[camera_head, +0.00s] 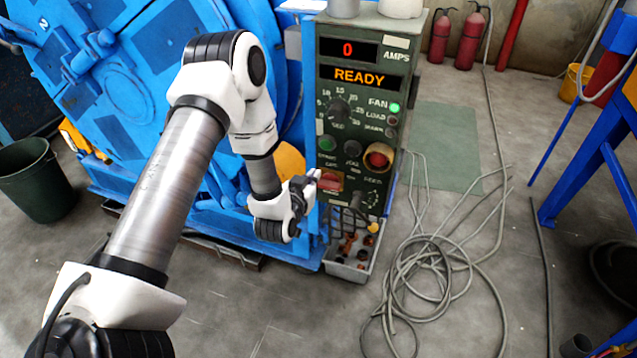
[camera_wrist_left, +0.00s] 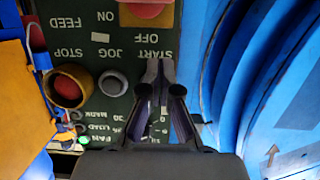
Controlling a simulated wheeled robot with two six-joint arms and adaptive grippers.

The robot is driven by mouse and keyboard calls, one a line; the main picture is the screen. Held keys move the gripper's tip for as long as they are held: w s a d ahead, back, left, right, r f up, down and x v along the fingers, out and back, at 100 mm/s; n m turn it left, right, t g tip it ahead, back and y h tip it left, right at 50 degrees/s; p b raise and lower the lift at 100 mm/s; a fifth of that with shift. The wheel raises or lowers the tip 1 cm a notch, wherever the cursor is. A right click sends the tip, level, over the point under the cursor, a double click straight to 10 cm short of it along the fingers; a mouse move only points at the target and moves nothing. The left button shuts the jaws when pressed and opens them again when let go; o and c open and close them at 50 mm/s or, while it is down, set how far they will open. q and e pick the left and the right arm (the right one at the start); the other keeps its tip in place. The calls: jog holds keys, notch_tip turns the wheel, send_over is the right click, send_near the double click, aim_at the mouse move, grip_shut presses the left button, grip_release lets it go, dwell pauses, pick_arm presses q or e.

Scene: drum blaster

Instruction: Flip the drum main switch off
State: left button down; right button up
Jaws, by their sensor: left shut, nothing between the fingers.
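The main switch is a red handle on an orange plate (camera_head: 330,180), low on the green control panel (camera_head: 379,129). In the left wrist view, which shows the panel upside down, the red and orange switch (camera_wrist_left: 146,12) is cut by the top edge, with ON and OFF labels beside it. The handle looks roughly horizontal, partly hidden. My left gripper (camera_head: 313,175) is at the panel's left side, close beside the switch. In the wrist view its dark fingers (camera_wrist_left: 158,72) are shut and empty, in front of the START label and short of the switch. My right gripper is not in view.
The display (camera_head: 359,76) reads READY and the fan lamp (camera_head: 394,107) glows green. A red stop button (camera_head: 378,158) sits right of the switch. The blue drum machine (camera_head: 90,70) stands left. A grey bin (camera_head: 350,262) is below the panel; cables (camera_head: 430,260) lie on the floor.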

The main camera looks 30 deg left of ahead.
aim_at(328, 185)
pick_arm(q)
jog(key=x, duration=0.4)
jog(key=shift+f, duration=0.1)
notch_tip(328, 185, down, 3)
jog(key=shift+w+r+b, duration=0.1)
jog(key=shift+b, duration=0.4)
jog(key=shift+f, duration=0.6)
